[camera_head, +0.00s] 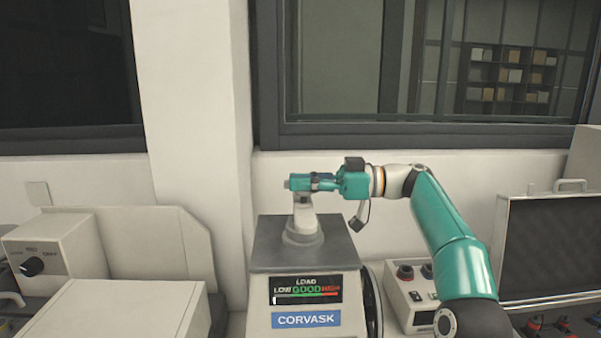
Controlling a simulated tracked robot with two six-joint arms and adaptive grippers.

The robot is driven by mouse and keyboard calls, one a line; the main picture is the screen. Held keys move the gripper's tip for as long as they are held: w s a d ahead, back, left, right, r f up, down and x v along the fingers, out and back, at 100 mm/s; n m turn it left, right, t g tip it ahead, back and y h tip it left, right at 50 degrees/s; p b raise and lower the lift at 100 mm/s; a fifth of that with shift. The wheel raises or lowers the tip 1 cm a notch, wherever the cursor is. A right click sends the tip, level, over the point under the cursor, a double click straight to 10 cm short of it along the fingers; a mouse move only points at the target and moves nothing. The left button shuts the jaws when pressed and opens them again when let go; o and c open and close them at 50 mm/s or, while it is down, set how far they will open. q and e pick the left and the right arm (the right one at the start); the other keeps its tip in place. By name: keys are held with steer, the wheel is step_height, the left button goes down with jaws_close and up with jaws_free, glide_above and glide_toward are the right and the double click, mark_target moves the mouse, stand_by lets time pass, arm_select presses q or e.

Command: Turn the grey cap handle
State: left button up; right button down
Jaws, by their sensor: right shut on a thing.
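The mounting press (258,318) stands at the lower middle, with a dark grey top, a CORVASK label and a load display. A light grey cap (303,238) rises from the middle of its top. My right gripper (306,183) comes in level from the right and is shut on the handle. Its fingers hide most of the handle. My left gripper is out of view.
A beige box with a black knob (32,266) and a pale cover (125,315) stand at left. A control box with dark knobs (405,295) is right of the press, beside an open foam-lined case (545,250).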

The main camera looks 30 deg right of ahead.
stand_by(0.3)
steer(key=c, duration=1.2)
jaws_free()
steer(key=shift+w, duration=0.1)
